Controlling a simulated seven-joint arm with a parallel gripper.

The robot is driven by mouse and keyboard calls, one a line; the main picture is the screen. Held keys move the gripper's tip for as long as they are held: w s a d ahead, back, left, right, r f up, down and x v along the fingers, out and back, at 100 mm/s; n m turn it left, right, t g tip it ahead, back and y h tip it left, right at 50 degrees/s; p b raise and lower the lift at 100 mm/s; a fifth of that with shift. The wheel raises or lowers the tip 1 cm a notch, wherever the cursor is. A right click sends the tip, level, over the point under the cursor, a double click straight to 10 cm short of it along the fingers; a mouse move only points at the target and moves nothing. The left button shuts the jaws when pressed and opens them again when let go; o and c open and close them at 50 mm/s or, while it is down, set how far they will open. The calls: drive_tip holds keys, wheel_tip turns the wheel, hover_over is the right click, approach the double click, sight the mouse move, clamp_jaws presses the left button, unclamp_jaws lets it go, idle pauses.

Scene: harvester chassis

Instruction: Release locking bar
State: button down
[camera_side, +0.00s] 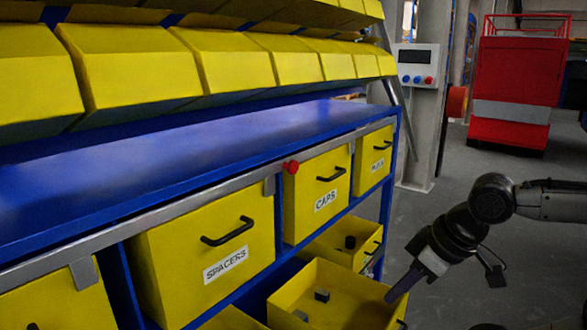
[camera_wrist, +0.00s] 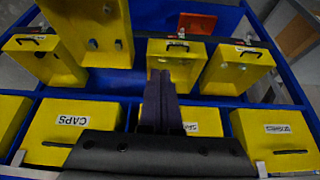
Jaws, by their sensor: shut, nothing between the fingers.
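The locking bar (camera_side: 150,217) is a long grey metal bar along the front edge of the blue bench, across the tops of the upper yellow drawers. Grey tabs hang from it over the drawer fronts, and a red knob (camera_side: 291,167) sits on it near the CAPS drawer. My gripper (camera_side: 393,298) is at the lower right, apart from the bar and well below it, near an open lower drawer. In the wrist view its dark fingers (camera_wrist: 160,78) are together and empty, pointing across the drawers. They hide part of a labelled drawer there.
The SPACERS drawer (camera_side: 205,255) and CAPS drawer (camera_side: 318,195) are closed. Lower drawers (camera_side: 345,285) stand pulled out, with small dark parts inside. Yellow bins (camera_side: 130,65) overhang the blue bench (camera_side: 200,150).

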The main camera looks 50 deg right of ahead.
drive_tip(key=s+d+r+g+h, duration=0.2)
drive_tip(key=d+r+g+h, duration=0.15)
drive_tip(key=d+h, duration=0.45)
drive_tip(key=w+d+r+g+h, duration=0.2)
drive_tip(key=w+d+r+h, duration=0.35)
drive_tip(key=w+r, duration=0.2)
drive_tip(key=w+a+r+n+t+h, duration=0.35)
drive_tip(key=w+a, duration=0.25)
drive_tip(key=w, duration=0.4)
drive_tip(key=w+a+f+n+t, duration=0.2)
drive_tip(key=w+a+t, duration=0.1)
drive_tip(key=a, duration=0.3)
drive_tip(key=w+a+f+n+t, duration=0.2)
drive_tip(key=w+a+n+t, duration=0.1)
drive_tip(key=a, duration=0.3)
drive_tip(key=shift+w+a+t, duration=0.2)
drive_tip(key=shift+a+t, duration=0.15)
drive_tip(key=shift+t, duration=0.25)
